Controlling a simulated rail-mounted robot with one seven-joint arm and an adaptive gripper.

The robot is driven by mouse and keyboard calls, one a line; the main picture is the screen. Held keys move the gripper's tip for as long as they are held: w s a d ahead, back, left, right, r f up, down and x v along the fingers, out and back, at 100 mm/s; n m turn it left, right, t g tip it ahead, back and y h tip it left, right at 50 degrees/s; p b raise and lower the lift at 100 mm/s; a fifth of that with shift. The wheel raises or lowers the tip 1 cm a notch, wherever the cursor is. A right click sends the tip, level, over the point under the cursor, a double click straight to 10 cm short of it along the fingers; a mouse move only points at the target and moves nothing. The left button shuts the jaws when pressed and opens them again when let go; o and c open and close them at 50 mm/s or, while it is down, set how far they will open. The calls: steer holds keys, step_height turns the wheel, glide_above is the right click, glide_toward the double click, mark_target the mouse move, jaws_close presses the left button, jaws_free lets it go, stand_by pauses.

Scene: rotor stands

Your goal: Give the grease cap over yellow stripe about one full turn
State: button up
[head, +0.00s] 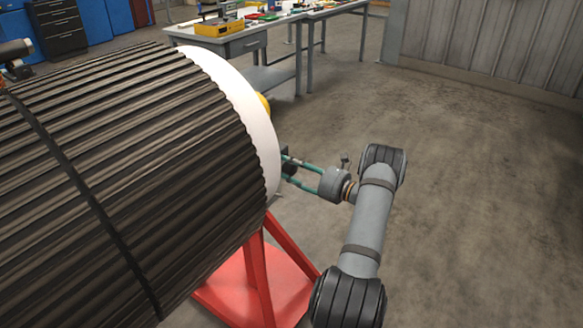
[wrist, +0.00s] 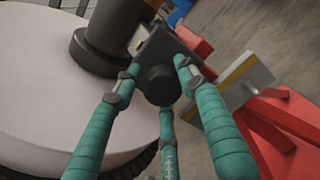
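A dark round cap (wrist: 160,86) sticks out from a dark block (wrist: 165,50) in the wrist view. In the head view the block (head: 289,166) is small and dark beside the rotor's white end face. A pale plate with a yellow stripe (wrist: 238,71) is to the right of the cap in the wrist view. My gripper (wrist: 158,83) has three teal fingers spread around the cap, with gaps showing at the left and right fingertips; contact at the lower finger is unclear. In the head view my gripper (head: 298,164) reaches left to the block.
The large ribbed rotor (head: 130,180) fills the left, on a red stand (head: 245,290). A thick dark cylinder (wrist: 100,42) rises from the white end face (wrist: 45,110) near the left finger. A workbench (head: 240,40) stands behind. The floor at right is clear.

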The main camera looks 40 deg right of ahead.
steer(key=shift+r, duration=0.1)
steer(key=c, duration=0.6)
steer(key=shift+d, duration=0.1)
steer(key=shift+c, duration=0.7)
steer(key=shift+n+b, duration=0.7)
steer(key=shift+b, duration=0.1)
steer(key=shift+r, duration=0.15)
steer(key=o, duration=1.1)
steer(key=shift+f, duration=0.2)
